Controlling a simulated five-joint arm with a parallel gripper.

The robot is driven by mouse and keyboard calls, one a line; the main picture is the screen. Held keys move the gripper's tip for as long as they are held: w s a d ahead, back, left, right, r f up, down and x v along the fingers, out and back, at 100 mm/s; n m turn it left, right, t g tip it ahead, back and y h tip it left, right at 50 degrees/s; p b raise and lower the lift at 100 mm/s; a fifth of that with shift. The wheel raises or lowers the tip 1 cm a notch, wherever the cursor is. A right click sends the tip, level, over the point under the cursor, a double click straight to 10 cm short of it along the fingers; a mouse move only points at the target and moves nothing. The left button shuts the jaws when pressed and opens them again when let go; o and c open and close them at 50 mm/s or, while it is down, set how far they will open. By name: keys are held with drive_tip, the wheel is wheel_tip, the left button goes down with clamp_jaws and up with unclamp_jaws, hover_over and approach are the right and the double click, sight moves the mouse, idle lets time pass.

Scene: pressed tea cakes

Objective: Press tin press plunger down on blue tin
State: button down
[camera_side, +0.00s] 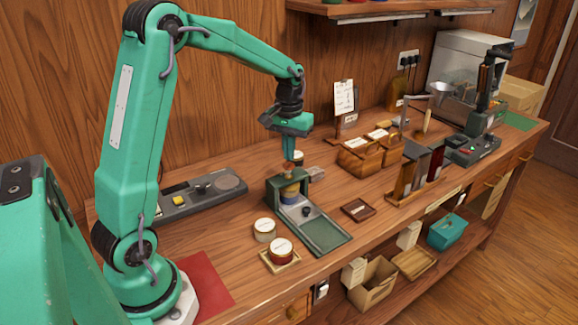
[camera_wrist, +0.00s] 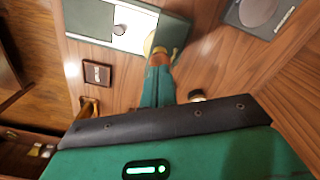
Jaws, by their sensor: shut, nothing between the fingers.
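The green tin press (camera_side: 322,236) stands on the bench, with its frame around a tin. The blue tin (camera_side: 289,196) sits inside the frame, partly hidden by it. The copper-coloured plunger knob (camera_side: 288,168) is above it. My gripper (camera_side: 289,157) is shut and empty, pointing down with its fingertips at the knob. In the wrist view my gripper (camera_wrist: 158,72) ends at the plunger knob (camera_wrist: 160,58), beside the pale plate of the press (camera_wrist: 135,28). Whether the fingertips touch the knob is hard to tell. The blue tin is hidden in the wrist view.
A cream tin (camera_side: 264,230) and a red tin (camera_side: 281,251) on a small tray stand in front of the press. A small dark tray (camera_side: 357,210) and wooden boxes (camera_side: 360,160) are to the right.

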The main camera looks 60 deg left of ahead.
drive_tip(key=shift+f, duration=1.45)
drive_tip(key=shift+r, duration=2.45)
drive_tip(key=shift+d+r, duration=0.1)
drive_tip(key=shift+s+d+r, duration=0.15)
drive_tip(key=shift+r, duration=0.05)
drive_tip(key=s+d+r+m+t, duration=0.2)
drive_tip(key=s+d, duration=0.4)
drive_tip(key=s, duration=0.4)
drive_tip(key=s+d+r+m+t, duration=0.3)
drive_tip(key=s+d+r+m, duration=0.1)
drive_tip(key=s+d, duration=0.3)
drive_tip(key=shift+s+d+r+t, duration=0.3)
drive_tip(key=shift+s+r, duration=0.2)
drive_tip(key=shift+s, duration=0.9)
